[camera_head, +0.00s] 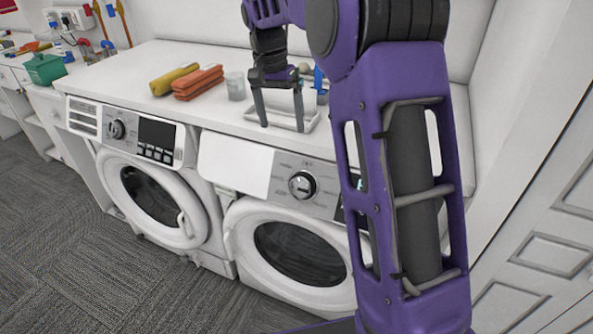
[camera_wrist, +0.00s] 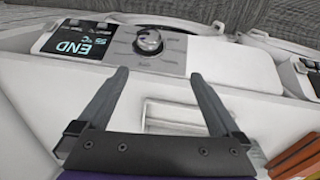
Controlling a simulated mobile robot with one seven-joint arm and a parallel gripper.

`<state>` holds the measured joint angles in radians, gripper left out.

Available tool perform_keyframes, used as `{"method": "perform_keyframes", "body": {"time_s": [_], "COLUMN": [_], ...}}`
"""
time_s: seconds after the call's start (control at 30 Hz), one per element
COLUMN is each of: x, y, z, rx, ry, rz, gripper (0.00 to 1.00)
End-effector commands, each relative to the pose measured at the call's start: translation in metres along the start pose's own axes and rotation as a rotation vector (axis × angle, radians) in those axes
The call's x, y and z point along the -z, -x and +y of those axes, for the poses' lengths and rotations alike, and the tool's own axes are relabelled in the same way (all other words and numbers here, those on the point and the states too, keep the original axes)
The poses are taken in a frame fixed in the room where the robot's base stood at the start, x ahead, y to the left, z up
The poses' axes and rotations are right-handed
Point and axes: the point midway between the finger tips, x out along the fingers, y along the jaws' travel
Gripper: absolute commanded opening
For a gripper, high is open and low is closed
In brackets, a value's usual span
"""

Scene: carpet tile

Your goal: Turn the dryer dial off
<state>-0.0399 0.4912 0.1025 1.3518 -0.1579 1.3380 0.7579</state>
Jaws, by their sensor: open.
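Two white front-load machines stand under the counter; no label shows which is the dryer. The right machine (camera_head: 235,165) has a round silver dial (camera_head: 302,185) on its grey panel. In the wrist view this dial (camera_wrist: 149,41) lies ahead of the fingertips, beside a lit display (camera_wrist: 85,45) reading "END". The left machine has a similar dial (camera_head: 117,129). My gripper (camera_head: 282,127) is open and empty above the counter, behind the right machine's panel and apart from the dial. In the wrist view its two fingers (camera_wrist: 159,74) are spread. The dial's setting is too small to read.
On the counter (camera_head: 215,118) lie a yellow roll (camera_head: 174,79) and orange folded cloths (camera_head: 198,83), beside a clear cup (camera_head: 235,86). A white tray (camera_head: 283,119) sits under my gripper. My purple arm hides the right machine's right end. Carpet in front is clear.

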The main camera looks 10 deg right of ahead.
Motion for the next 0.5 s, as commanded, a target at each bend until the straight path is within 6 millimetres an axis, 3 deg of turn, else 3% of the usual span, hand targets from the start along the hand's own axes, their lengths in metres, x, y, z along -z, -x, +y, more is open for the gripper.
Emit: {"method": "perform_keyframes", "body": {"time_s": [0.1, 0.27, 0.5], "x": [0.001, 0.000, -0.003], "y": [-0.007, -0.018, -0.063], "z": [0.015, 0.019, 0.021], "rx": [-0.049, -0.063, -0.063], "ry": [-0.008, -0.009, -0.009], "rz": [-0.038, -0.048, -0.049], "gripper": [1.00, 1.00, 1.00]}}
